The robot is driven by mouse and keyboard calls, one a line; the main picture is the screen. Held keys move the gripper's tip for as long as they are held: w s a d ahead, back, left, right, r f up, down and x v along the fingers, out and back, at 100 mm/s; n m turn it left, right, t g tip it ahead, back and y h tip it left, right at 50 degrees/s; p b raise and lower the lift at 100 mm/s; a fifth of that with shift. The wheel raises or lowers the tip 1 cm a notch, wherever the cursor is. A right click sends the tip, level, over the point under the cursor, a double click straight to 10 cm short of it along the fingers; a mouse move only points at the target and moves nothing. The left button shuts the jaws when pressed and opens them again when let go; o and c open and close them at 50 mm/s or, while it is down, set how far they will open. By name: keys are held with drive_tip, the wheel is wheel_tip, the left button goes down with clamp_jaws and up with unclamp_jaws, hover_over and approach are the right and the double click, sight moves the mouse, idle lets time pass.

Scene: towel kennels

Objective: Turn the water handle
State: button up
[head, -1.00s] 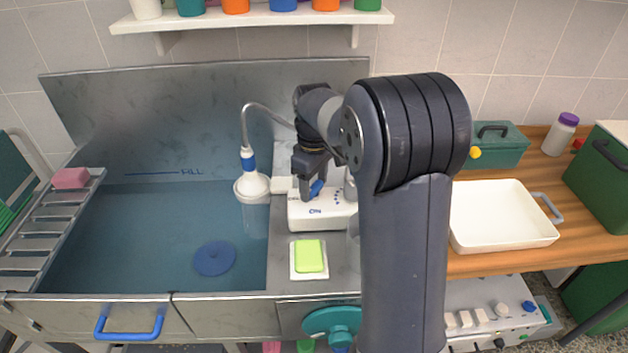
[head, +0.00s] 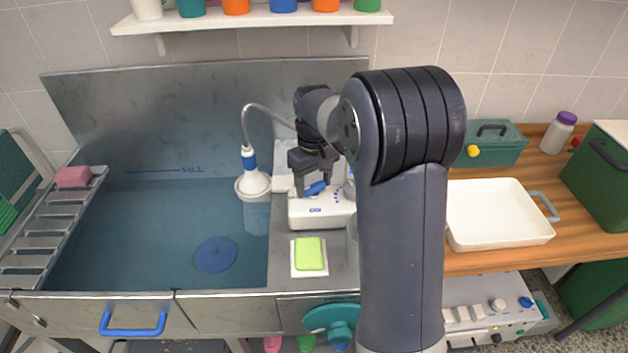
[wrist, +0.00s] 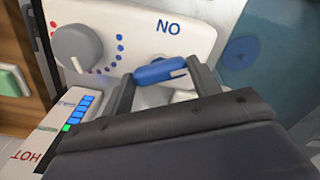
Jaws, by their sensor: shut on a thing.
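The water handle is a short blue lever (head: 315,188) on the front of a white tap box (head: 318,221) marked ON, at the right edge of the basin. The lever also shows in the wrist view (wrist: 160,72), lying nearly level between the two fingers below the upside-down ON lettering. My gripper (head: 311,187) is shut on this lever, with a finger at each end of it in the wrist view (wrist: 163,84). The lever's mount is partly hidden behind my gripper.
A grey dial (wrist: 78,47) with red and blue dots sits beside the lever. A white shower head (head: 253,186) hangs over the water-filled basin (head: 130,235). A green sponge (head: 309,253) lies in front of the box. A white tray (head: 500,214) stands on the wooden counter.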

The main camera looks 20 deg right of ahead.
sight(314, 185)
drive_tip(key=o, duration=1)
drive_tip(key=shift+r, duration=0.1)
wheel_tip(314, 185, up, 11)
drive_tip(key=shift+f, duration=0.2)
